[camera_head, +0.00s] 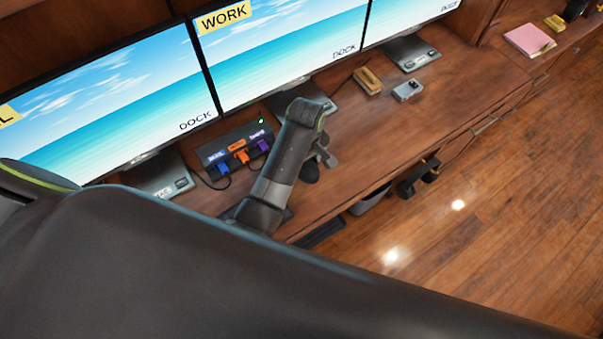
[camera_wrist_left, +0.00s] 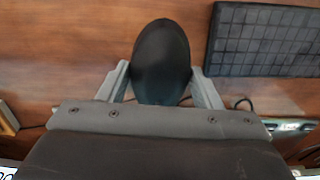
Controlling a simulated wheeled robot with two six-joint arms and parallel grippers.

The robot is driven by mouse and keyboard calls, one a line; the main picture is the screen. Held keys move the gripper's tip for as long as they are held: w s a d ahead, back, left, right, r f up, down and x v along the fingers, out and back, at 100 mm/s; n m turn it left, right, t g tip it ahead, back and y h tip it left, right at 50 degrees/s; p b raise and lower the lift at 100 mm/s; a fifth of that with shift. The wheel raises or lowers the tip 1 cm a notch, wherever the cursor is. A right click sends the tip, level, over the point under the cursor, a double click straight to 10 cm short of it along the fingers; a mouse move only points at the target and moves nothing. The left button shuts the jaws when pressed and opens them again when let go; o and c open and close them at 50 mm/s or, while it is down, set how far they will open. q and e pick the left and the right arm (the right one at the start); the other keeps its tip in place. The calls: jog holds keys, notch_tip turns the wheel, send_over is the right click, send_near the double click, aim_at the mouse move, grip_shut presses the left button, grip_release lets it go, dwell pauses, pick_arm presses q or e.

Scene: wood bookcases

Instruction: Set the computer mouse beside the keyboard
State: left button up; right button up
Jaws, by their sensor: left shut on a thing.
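The black computer mouse (camera_wrist_left: 161,62) is between the two grey fingers of my left gripper (camera_wrist_left: 163,88), which is shut on it. In the head view, the left gripper (camera_head: 322,158) is over the wooden desk, and a small dark part of the mouse (camera_head: 310,173) shows below it. I cannot tell whether the mouse touches the desk. The black keyboard (camera_wrist_left: 265,40) lies to the right of the mouse in the left wrist view, with a narrow strip of bare wood between them. In the head view my arm hides most of the keyboard. My right gripper is not in view.
Monitors (camera_head: 280,50) stand along the back of the desk. A dark dock with coloured plugs (camera_head: 238,150) is left of my gripper. A wooden block (camera_head: 368,80) and a small grey device (camera_head: 407,91) stand to the right. Bare desk (camera_head: 400,135) lies right of the gripper.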

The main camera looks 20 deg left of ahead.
aim_at(305, 186)
pick_arm(q)
jog(key=shift+f, duration=4.95)
jog(key=shift+s+d, duration=0.1)
jog(key=shift+f, duration=0.1)
jog(key=o, duration=1)
notch_tip(305, 186, up, 12)
jog(key=shift+r, duration=0.15)
